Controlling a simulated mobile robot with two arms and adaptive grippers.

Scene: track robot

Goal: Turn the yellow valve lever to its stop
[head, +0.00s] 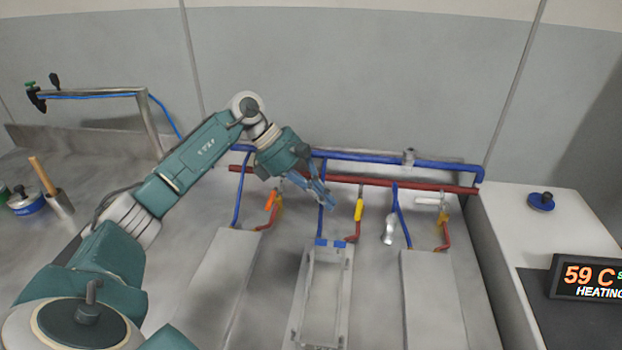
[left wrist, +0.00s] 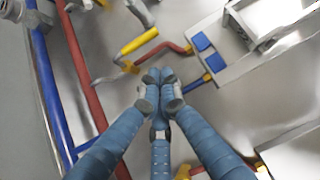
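The yellow valve lever (head: 359,209) hangs down from the red pipe, near the middle of the head view. In the left wrist view the yellow lever (left wrist: 139,41) lies just beyond my fingertips, beside a bent red pipe. My left gripper (head: 328,203) is to the left of the lever and apart from it. Its blue fingers (left wrist: 158,80) are drawn together at the tips, with nothing seen between them. My right gripper is not in view.
An orange lever (head: 270,200) is to the left; a white lever (head: 427,201) and a silvery handle (head: 389,231) are to the right. Blue (head: 430,164) and red (head: 400,184) pipes run along the wall. A frame with blue clips (head: 346,290) stands below.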

